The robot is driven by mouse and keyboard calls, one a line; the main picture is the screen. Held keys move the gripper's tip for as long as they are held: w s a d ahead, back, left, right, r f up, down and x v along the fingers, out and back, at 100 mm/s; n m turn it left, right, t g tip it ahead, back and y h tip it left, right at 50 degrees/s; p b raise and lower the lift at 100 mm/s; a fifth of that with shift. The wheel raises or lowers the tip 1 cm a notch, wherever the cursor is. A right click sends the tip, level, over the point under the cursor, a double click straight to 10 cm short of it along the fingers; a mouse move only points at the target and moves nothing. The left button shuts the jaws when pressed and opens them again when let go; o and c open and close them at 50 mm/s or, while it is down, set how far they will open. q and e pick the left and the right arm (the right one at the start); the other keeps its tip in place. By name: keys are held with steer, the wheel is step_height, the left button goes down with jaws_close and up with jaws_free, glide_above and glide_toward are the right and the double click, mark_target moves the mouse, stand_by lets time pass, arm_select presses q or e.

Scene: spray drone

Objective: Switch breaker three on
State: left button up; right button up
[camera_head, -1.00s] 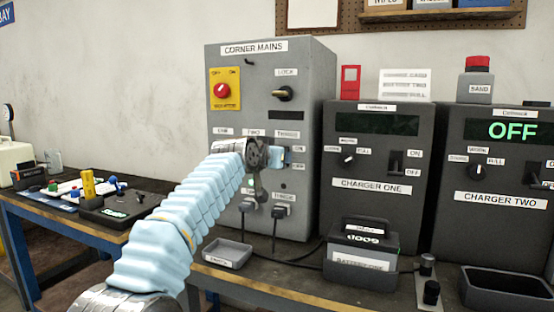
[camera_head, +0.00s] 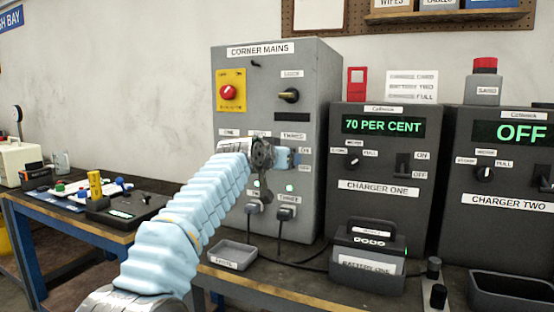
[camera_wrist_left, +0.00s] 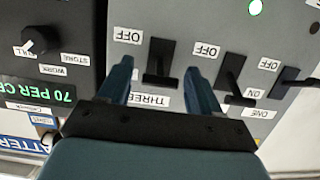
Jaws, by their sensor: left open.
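The grey corner mains box (camera_head: 318,75) stands against the wall. My left gripper (camera_head: 284,158) is at its front, by the THREE column, and hides much of the breaker row. In the left wrist view, which is upside down, the open gripper (camera_wrist_left: 160,70) has one finger on each side of the black lever of breaker three (camera_wrist_left: 160,58). Whether a finger touches the lever I cannot tell. Breaker two (camera_wrist_left: 232,72) and breaker one (camera_wrist_left: 288,82) are to its right. Green lamps (camera_head: 290,188) glow above the plugs labelled TWO and THREE.
Charger one (camera_head: 383,205) shows 70 PER CENT, and charger two (camera_head: 512,225) shows OFF. Battery one (camera_head: 368,236) sits before charger one. A small grey tray (camera_head: 233,255) and black cables lie on the bench below the mains box.

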arm_select(q)
steer(key=b+v, duration=0.5)
steer(key=v, duration=0.8)
steer(key=shift+s, duration=0.25)
steer(key=shift+a, duration=0.1)
